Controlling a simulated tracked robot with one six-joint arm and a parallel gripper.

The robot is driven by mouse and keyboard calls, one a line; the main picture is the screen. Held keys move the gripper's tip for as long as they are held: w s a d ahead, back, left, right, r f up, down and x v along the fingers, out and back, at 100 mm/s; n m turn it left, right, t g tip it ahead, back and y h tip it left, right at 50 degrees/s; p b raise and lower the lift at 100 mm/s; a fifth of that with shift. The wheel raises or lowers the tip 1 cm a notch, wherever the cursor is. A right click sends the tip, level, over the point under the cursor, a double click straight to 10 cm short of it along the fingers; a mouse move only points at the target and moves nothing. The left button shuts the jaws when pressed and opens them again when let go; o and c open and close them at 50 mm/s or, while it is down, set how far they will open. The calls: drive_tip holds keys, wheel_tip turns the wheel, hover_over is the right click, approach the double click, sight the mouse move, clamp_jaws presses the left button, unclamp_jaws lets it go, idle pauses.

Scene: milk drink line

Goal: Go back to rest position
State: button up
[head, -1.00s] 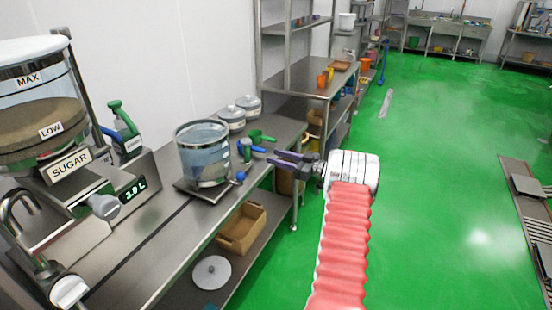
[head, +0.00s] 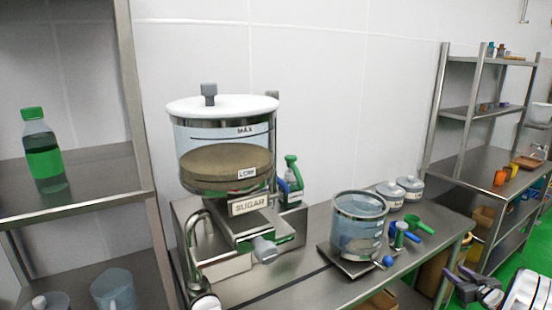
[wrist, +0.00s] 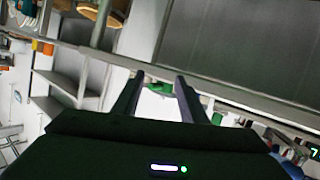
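My gripper (head: 472,287) shows at the lower right edge of the head view, at the end of my arm, and part of it is cut off. In the wrist view my gripper (wrist: 156,84) has its two dark fingers apart with nothing held between them. A small green thing and a white patch show beyond the fingers. In the head view the gripper is to the right of the steel counter (head: 285,290), clear of the things on it.
The sugar dispenser (head: 222,160), a clear tank (head: 358,225), a green scoop (head: 419,224) and lidded pots (head: 410,187) stand on the counter. A shelf (head: 90,180) with a green-labelled bottle (head: 43,155) is at the left. Steel shelving (head: 480,150) stands at the right. Green floor shows at the far right.

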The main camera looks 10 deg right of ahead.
drive_tip(key=s+a+r+g+y, duration=0.1)
drive_tip(key=s+a+r+g, duration=0.2)
drive_tip(key=a, duration=1.7)
drive_tip(key=s+a+r+g+y, duration=0.1)
drive_tip(key=s+a+r+g, duration=0.1)
drive_tip(key=s+a+r, duration=1)
drive_tip(key=s+a+r+g, duration=0.3)
drive_tip(key=s+a+r, duration=0.5)
drive_tip(key=s+a, duration=0.7)
drive_tip(key=a, duration=1.3)
drive_tip(key=shift+s+a+r+g+y, duration=0.2)
drive_tip(key=shift+s+r+g+y, duration=0.1)
drive_tip(key=shift+s+y, duration=0.1)
